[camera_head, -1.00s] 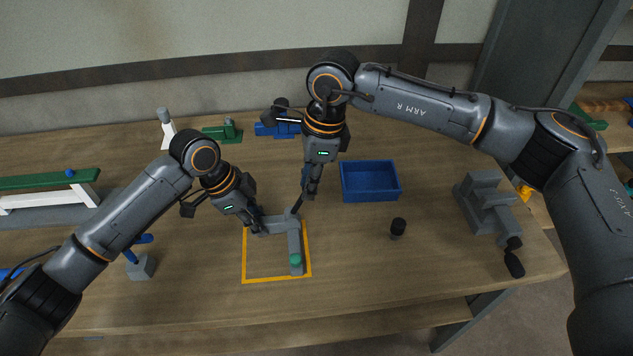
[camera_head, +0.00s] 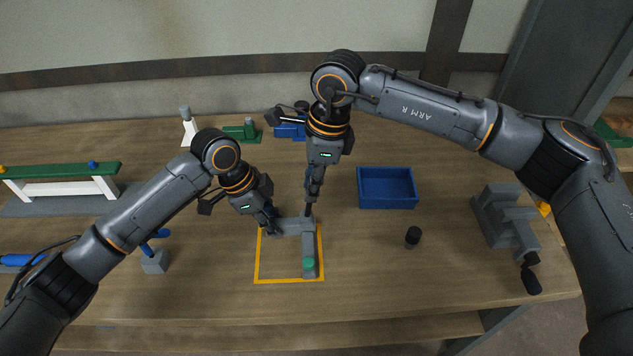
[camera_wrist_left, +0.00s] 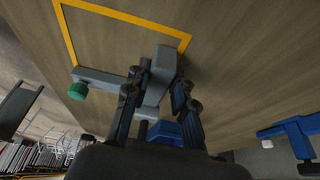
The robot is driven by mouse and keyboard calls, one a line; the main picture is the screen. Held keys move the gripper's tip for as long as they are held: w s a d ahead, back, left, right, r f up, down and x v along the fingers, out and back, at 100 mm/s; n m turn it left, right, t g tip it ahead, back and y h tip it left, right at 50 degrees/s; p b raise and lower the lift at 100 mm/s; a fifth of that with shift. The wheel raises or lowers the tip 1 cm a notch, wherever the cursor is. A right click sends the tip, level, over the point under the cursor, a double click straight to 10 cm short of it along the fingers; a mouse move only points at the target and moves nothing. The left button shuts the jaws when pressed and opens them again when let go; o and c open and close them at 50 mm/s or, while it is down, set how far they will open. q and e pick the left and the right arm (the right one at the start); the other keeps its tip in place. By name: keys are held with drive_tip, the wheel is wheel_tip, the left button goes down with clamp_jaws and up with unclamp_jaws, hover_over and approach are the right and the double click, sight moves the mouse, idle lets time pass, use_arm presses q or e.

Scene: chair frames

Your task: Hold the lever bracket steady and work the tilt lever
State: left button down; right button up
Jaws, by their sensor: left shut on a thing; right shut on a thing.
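The grey L-shaped lever bracket (camera_head: 291,227) lies at the orange outline on the bench. Its near arm ends in a green knob (camera_head: 308,263); this knob also shows in the left wrist view (camera_wrist_left: 78,91). My left gripper (camera_head: 271,224) is shut on the bracket's left part, with its fingers on both sides of a grey block (camera_wrist_left: 160,75). My right gripper (camera_head: 309,199) points down at the bracket's far right corner. It is shut on a slim dark upright piece there, apparently the tilt lever, mostly hidden by the fingers.
A blue tray (camera_head: 387,188) stands right of the bracket, with a black knob (camera_head: 413,236) in front of it. A grey fixture (camera_head: 505,222) stands farther right. A grey block with a blue handle (camera_head: 155,261) is at left. The bench inside the orange outline (camera_head: 256,262) is mostly clear.

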use_arm(q)
drive_tip(key=shift+s+f, duration=0.2)
drive_tip(key=shift+f, duration=0.15)
use_arm(e)
drive_tip(key=shift+a, duration=0.1)
drive_tip(key=shift+a, duration=1.3)
drive_tip(key=shift+a+f, duration=0.25)
drive_tip(key=shift+a, duration=0.65)
drive_tip(key=o, duration=1)
drive_tip(key=shift+c, duration=0.2)
